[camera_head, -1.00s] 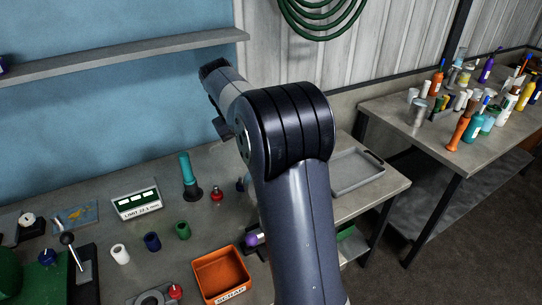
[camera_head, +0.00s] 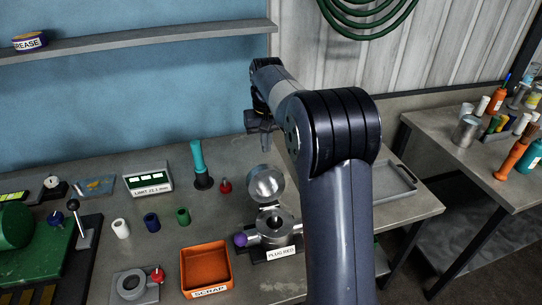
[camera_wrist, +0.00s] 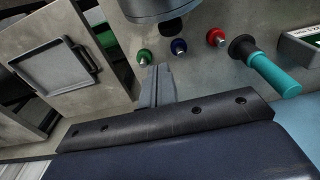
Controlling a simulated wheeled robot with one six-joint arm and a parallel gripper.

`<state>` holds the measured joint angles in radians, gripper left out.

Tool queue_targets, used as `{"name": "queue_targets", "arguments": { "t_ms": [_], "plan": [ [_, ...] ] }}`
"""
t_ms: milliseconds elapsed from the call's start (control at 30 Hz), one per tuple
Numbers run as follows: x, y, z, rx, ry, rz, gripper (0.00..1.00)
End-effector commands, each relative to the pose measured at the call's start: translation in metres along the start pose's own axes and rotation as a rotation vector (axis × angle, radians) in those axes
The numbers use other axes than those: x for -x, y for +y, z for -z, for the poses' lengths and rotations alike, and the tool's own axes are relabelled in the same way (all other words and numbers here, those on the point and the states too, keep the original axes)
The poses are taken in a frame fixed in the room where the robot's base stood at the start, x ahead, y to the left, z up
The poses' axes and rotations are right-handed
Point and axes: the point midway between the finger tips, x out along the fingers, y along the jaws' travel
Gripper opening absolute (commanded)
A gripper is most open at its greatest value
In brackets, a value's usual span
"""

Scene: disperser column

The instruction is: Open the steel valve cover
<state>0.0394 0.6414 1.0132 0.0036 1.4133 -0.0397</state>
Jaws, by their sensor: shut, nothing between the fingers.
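The steel valve (camera_head: 286,240) stands on a dark base labelled "PLUG RED", with a purple knob (camera_head: 240,240) at its left. Its round steel cover (camera_head: 265,184) stands raised and tilted back behind the body, and the dark bore shows uncovered. My gripper (camera_head: 262,128) is above and behind the cover in the head view, apart from it. In the wrist view my gripper's fingers (camera_wrist: 158,88) are together with nothing between them. A dark grey round part (camera_wrist: 155,8) is cut off at the top of that view; I cannot tell whether it is the cover.
A red plug (camera_head: 225,186) and a teal-handled tool (camera_head: 201,165) stand left of the cover. Blue (camera_wrist: 178,47) and green (camera_wrist: 144,56) plugs show in the wrist view. An orange scrap bin (camera_head: 207,268) is front left; a grey tray (camera_head: 390,182) lies right.

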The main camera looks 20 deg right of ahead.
Motion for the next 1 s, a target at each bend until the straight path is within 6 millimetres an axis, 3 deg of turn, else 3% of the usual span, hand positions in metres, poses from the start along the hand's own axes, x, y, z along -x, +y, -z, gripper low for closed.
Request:
{"name": "queue_targets", "arguments": {
  "t_ms": [133, 500, 1000],
  "plan": [
    [-0.033, 0.0, -0.001, 0.0, -0.005, 0.0, 0.0],
    [-0.018, 0.0, -0.035, 0.0, 0.001, -0.001, 0.0],
    [-0.018, 0.0, -0.039, 0.0, 0.01, -0.001, 0.0]
  ]
}}
